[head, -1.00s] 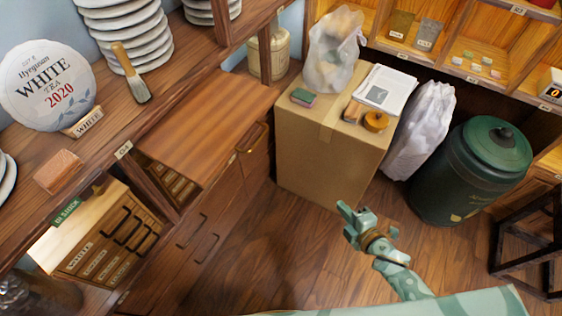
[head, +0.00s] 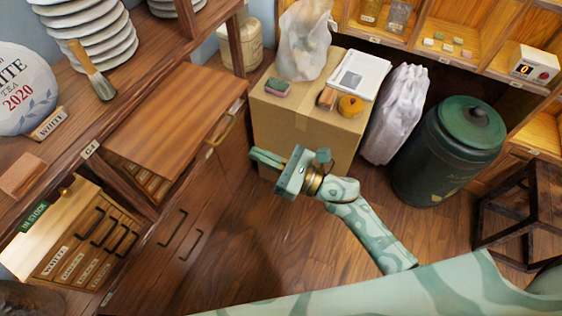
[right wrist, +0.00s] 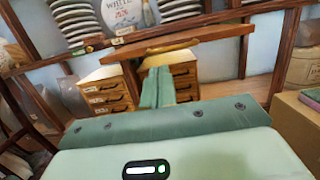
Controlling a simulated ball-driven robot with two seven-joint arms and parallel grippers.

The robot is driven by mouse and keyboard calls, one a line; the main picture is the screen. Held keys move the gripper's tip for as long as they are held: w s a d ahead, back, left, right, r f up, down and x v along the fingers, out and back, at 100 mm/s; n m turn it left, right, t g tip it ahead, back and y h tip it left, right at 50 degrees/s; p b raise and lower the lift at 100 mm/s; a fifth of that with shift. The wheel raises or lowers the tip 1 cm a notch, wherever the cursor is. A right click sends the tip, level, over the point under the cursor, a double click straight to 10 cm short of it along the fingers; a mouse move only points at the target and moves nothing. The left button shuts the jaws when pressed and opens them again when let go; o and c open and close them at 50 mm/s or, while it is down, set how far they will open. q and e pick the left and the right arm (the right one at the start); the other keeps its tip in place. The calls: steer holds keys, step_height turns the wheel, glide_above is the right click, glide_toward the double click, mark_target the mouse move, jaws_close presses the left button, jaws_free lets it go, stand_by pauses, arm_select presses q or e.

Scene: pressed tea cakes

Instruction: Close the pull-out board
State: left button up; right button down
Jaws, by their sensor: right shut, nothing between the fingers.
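The pull-out board (head: 172,118) is a flat brown wooden panel in the shelf unit at left in the head view. It sticks out from the shelf, with a brass handle (head: 222,128) on its front edge. In the right wrist view the board (right wrist: 205,38) shows nearly edge-on, beyond my fingers. My right gripper (head: 254,154) is shut and empty. It hangs over the floor, right of and a little nearer than the handle, apart from it in the head view. My left gripper is not in view.
A cardboard box (head: 322,122) with a sponge, papers and a bag on top stands behind my right gripper. A green canister (head: 445,158), a white sack (head: 397,115) and a dark stool (head: 520,205) stand at right. Small drawers (head: 85,245) sit below the shelf.

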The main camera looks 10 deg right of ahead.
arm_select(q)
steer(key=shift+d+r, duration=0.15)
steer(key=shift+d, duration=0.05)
arm_select(e)
steer(key=x, duration=0.6)
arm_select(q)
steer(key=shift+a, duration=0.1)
arm_select(e)
steer(key=shift+w+a, duration=0.1)
